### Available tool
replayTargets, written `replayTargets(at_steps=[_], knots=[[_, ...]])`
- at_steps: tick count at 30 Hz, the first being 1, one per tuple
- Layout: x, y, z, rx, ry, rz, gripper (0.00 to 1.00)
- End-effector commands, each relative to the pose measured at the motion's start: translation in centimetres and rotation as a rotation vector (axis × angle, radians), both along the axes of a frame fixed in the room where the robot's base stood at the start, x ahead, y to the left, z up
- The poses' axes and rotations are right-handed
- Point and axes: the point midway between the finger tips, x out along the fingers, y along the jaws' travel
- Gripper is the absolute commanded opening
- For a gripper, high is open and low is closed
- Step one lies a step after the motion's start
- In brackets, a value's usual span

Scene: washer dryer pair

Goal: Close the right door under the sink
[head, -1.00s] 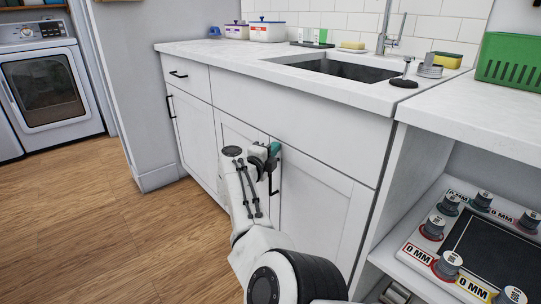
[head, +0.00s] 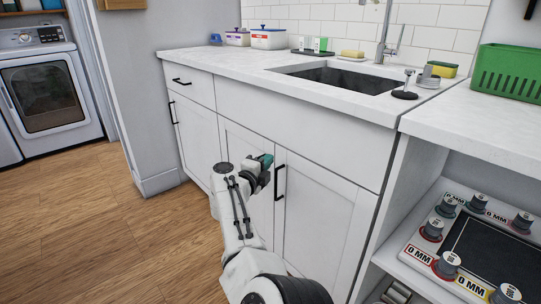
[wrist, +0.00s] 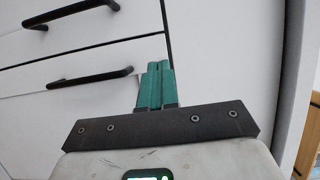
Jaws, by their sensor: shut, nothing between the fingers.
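The right door under the sink (head: 322,222) is a white panel with a black vertical handle (head: 279,182) near its left edge. It looks flush with the cabinet front, with no clear gap showing. My gripper (head: 266,160) is just left of the handle, in front of the neighbouring left door (head: 235,142). Its teal fingers (wrist: 155,86) are shut together with nothing between them. In the wrist view, white panels and two black handles, one of them a near handle (wrist: 88,76), lie left of the fingers. Whether the fingertips touch a panel I cannot tell.
The counter (head: 235,64) with the sink (head: 340,78) is above the doors. An open shelf with a panel of knobs (head: 470,245) stands at the right. A green basket (head: 508,72) is on the right counter. Wood floor (head: 90,220) is clear at the left.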

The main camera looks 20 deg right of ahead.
Motion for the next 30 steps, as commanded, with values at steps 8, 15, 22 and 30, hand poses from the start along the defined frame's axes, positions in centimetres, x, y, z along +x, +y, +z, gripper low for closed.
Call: replayTargets(at_steps=[8, 15, 22, 30], knots=[[-1.7, 4.5, 0.1, 0.0, 0.001, 0.003, 0.0], [-2.9, 7.3, -0.1, 0.0, 0.001, 0.001, 0.0], [-2.9, 6.2, -0.5, -0.058, -0.005, 0.034, 0.0], [-3.4, -0.3, -2.1, -0.452, 0.05, 0.345, 0.0]])
